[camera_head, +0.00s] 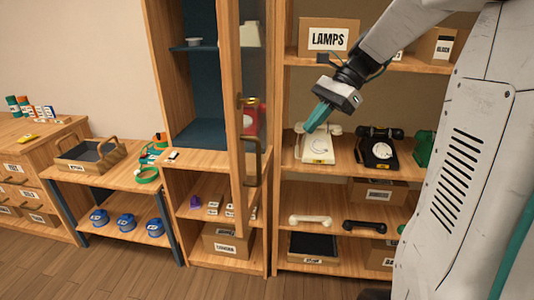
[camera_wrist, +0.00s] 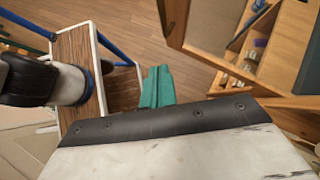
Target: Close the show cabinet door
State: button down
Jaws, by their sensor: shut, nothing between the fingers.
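The show cabinet (camera_head: 163,70) is a tall wooden case with a dark teal interior. Its door (camera_head: 227,60), a wooden frame with a see-through pane, stands open and swung outward, seen nearly edge-on. Dark handles (camera_head: 252,165) show on the door. My gripper (camera_head: 316,117) has teal fingers and is to the right of the door, apart from it, in front of the phone shelf in the picture. In the wrist view the teal fingers (camera_wrist: 157,88) are together and empty. A wooden panel with a handle (camera_wrist: 167,16), apparently the door, is at that view's upper right.
The shelf unit (camera_head: 278,100) right of the cabinet holds a white phone (camera_head: 316,148), a black phone (camera_head: 379,153) and a LAMPS box (camera_head: 328,37). A low table (camera_head: 110,180) with a tray stands left. Open floor (camera_head: 130,275) lies in front.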

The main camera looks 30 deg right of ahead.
jog(key=w+a+r+x, duration=0.1)
jog(key=x, duration=1.1)
jog(key=shift+w+a+r+m, duration=0.15)
jog(key=shift+a+r+m, duration=0.15)
jog(key=shift+m, duration=0.1)
jog(key=shift+w, duration=0.1)
